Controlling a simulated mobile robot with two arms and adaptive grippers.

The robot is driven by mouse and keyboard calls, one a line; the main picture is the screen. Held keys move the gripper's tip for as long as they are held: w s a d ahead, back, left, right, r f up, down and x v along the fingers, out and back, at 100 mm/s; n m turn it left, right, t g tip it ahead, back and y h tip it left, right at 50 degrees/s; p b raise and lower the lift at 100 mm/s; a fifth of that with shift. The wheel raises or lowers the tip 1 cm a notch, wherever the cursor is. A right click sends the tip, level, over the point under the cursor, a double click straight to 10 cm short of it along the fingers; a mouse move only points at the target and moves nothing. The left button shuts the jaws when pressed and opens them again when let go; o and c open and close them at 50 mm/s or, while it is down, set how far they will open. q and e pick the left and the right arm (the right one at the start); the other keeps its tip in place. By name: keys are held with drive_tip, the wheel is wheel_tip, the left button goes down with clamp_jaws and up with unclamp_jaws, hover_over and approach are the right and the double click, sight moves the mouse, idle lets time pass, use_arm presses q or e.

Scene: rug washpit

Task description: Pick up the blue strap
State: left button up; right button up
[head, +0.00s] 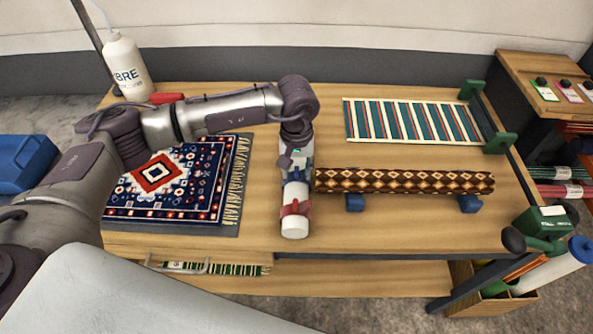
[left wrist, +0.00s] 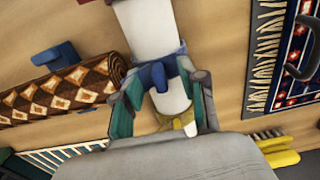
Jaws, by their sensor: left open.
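The blue strap (head: 296,175) is wrapped around a white rolled bundle (head: 295,228) on the table. In the left wrist view the blue strap (left wrist: 160,75) shows a knot or tab in its middle. My left gripper (head: 297,162) is above the bundle, pointing down. In the left wrist view its teal fingers (left wrist: 165,88) are apart, one on each side of the strap's middle, and nothing is clearly gripped. I cannot tell whether they touch the strap. A red strap (head: 295,208) circles the bundle's near end, and a yellow strap (left wrist: 180,123) shows towards its other end.
A patterned brown roll (head: 405,182) lies on blue supports (head: 355,203) just right of the bundle. A navy rug (head: 190,180) lies to the left. A striped rug (head: 415,121) is at the back right. The table (head: 400,232) is clear in front.

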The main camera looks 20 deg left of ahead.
use_arm(q)
clamp_jaws()
idle(0.3)
